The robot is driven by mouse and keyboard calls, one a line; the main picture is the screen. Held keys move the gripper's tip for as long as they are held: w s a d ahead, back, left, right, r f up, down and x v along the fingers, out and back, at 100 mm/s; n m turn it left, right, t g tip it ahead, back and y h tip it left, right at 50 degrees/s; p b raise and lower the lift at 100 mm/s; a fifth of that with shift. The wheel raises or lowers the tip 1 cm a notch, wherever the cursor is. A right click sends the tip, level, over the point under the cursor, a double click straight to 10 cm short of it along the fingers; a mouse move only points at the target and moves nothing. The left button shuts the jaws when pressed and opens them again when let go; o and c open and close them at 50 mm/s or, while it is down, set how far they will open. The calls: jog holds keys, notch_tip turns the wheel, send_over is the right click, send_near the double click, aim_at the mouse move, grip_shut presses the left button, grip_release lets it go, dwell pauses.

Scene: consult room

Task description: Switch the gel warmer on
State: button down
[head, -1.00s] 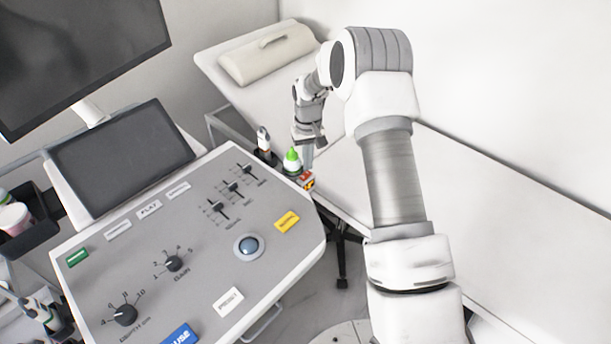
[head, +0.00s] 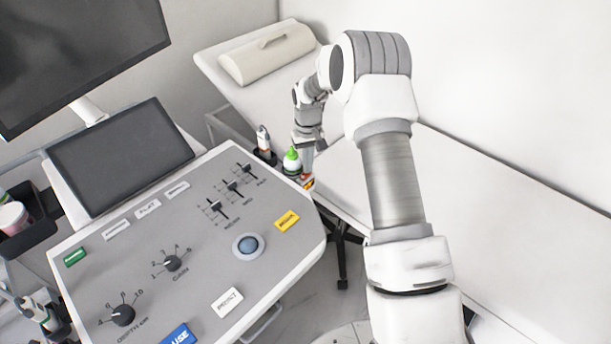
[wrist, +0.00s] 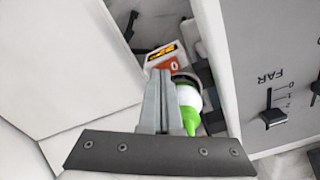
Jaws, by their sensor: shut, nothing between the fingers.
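The gel warmer (head: 293,172) sits at the right edge of the console and holds a white bottle with a green tip (head: 292,158). The bottle also shows in the wrist view (wrist: 188,103), right beside my fingers. The warmer's orange-red switch (wrist: 172,61) has a white "0" on its near part and a dark and yellow-orange part beyond. It also shows in the head view (head: 308,184). My gripper (wrist: 159,76) is shut and empty, pointing down, its fingertips at the near side of the switch. I cannot tell whether they touch it.
The console (head: 130,265) with sliders, knobs and buttons lies to the left of the warmer. A white couch (head: 470,200) with a cushion (head: 268,53) lies behind and to the right.

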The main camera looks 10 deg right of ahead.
jog(key=shift+f, duration=0.3)
jog(key=shift+r, duration=0.1)
jog(key=shift+r+p, duration=1.7)
jog(key=shift+r, duration=1.75)
